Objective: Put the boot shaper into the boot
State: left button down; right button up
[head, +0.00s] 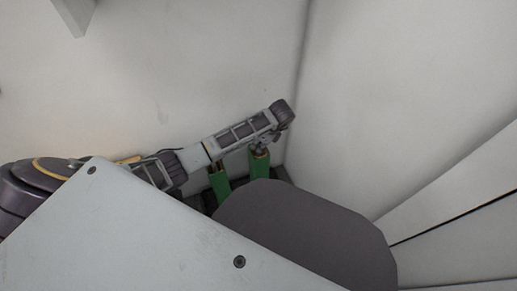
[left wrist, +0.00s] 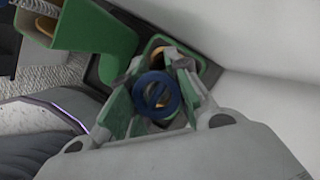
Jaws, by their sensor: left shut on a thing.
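Two green boots stand in the corner in the head view, one on the left (head: 219,186) and one on the right (head: 260,165). My left gripper (head: 263,142) is above the right boot, pointing down. In the left wrist view, my left gripper (left wrist: 153,76) is shut on the boot shaper (left wrist: 156,92), which shows a blue ring end with a tan middle. Beyond the fingers is an open green boot top (left wrist: 205,72); the other green boot (left wrist: 118,38) is to its left. The shaper's far end is hidden, so I cannot tell how far it is inside the boot.
Pale walls (head: 400,80) meet in a corner right behind the boots, leaving little room there. A dark tray or mat (head: 280,174) shows under the boots. Grey carpet (left wrist: 60,72) shows at the left in the left wrist view.

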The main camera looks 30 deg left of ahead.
pick_arm(q)
jog(key=shift+f, duration=0.95)
pick_arm(e)
jog(key=shift+f, duration=0.45)
pick_arm(q)
jog(key=c, duration=1.6)
grip_release()
jog(key=shift+d+r, duration=0.25)
jog(key=shift+r, duration=0.4)
jog(key=shift+p+v, duration=1.85)
jog(key=shift+v, duration=3.55)
pick_arm(e)
notch_tip(320, 180, up, 6)
jog(key=d, duration=0.1)
jog(key=shift+s+g+h, duration=0.15)
jog(key=shift+g+h, duration=0.25)
